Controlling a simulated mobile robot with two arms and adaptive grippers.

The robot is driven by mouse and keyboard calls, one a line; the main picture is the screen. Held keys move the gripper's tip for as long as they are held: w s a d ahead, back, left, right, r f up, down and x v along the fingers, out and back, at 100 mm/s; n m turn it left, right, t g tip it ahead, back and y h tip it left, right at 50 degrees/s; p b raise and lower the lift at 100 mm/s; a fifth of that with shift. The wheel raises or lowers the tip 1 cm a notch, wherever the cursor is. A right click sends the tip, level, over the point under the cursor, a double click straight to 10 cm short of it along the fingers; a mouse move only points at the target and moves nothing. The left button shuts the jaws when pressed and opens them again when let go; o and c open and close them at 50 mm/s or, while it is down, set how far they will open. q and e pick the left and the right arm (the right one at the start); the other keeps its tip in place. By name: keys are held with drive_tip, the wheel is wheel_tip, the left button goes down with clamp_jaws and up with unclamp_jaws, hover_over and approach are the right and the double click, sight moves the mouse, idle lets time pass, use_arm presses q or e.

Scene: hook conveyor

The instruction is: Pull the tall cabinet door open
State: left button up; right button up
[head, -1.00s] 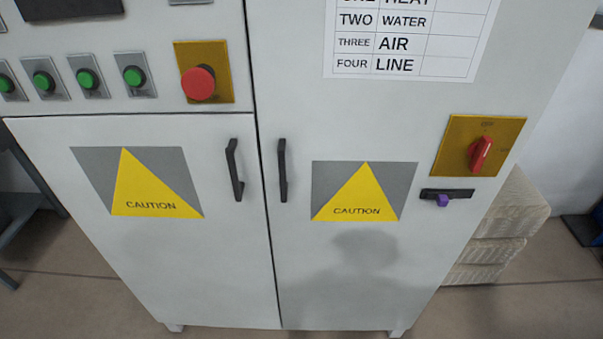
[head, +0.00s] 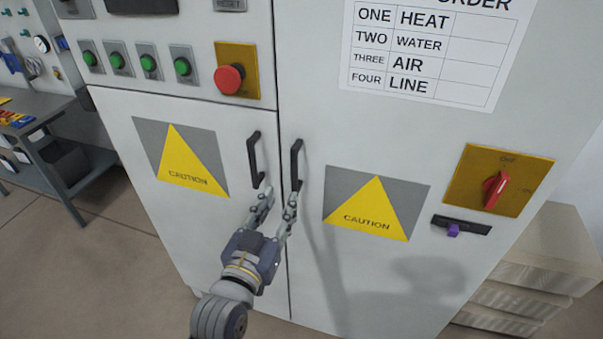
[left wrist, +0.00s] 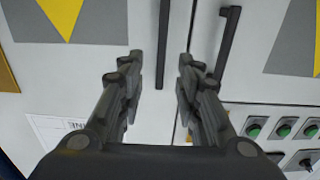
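The tall cabinet door (head: 330,285) is the pale right-hand door, flat and closed against its frame. Its black vertical bar handle (head: 296,165) is beside the seam. In the left wrist view, which looks inverted, this handle (left wrist: 163,45) shows between my fingers, with its end near the fingertips. My left gripper (head: 279,194) is open and empty, its fingertips just below the two handles. I cannot tell whether a finger touches the handle. My right gripper is in neither view.
The shorter left door has its own black handle (head: 254,160), close to my left finger. A red button (head: 229,78) and red rotary switch (head: 495,188) are on the cabinet. A workbench (head: 50,112) stands at left, pale stacked blocks (head: 535,270) at right. Floor shows at lower left.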

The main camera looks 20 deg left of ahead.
sight(293, 175)
use_arm(q)
drive_tip(key=w+p, duration=0.2)
drive_tip(key=w, duration=0.7)
drive_tip(key=shift+r+p, duration=0.1)
drive_tip(key=shift+p, duration=0.3)
drive_tip(key=shift+w, duration=0.85)
clamp_jaws()
